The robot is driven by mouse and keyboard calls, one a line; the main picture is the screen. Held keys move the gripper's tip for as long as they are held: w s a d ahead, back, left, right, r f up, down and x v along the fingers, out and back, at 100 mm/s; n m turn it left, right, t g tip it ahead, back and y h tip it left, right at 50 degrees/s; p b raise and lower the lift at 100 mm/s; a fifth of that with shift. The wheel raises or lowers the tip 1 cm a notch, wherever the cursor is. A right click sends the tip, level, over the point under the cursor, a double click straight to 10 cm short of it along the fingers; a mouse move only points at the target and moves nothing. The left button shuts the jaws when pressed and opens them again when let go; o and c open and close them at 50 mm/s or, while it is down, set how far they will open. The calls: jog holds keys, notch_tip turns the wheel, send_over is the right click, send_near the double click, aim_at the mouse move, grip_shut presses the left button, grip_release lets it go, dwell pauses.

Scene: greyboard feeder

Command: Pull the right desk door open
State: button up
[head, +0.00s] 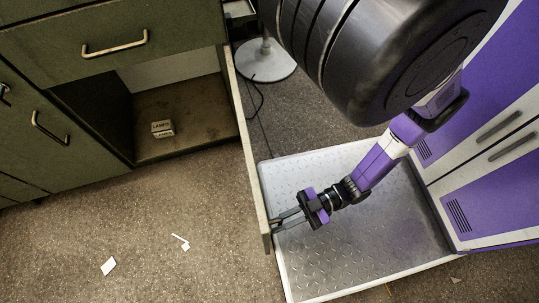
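The right desk door (247,150) stands swung out from the dark green desk, roughly square to its front, and shows nearly edge-on.
A drawer with a handle (114,45) is above the opening, and a shut door with a handle (49,128) is at left. A metal tread plate (365,245) lies under my arm. Purple lockers (490,205) stand at right. Paper scraps (108,266) lie on open carpet. A round lamp base (265,68) stands behind.

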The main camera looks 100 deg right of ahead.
jog(key=o, duration=0.3)
jog(key=s+d, duration=0.1)
jog(key=s, duration=0.6)
jog(key=shift+s+d, duration=0.25)
jog(key=shift+s, duration=0.05)
dwell(0.4)
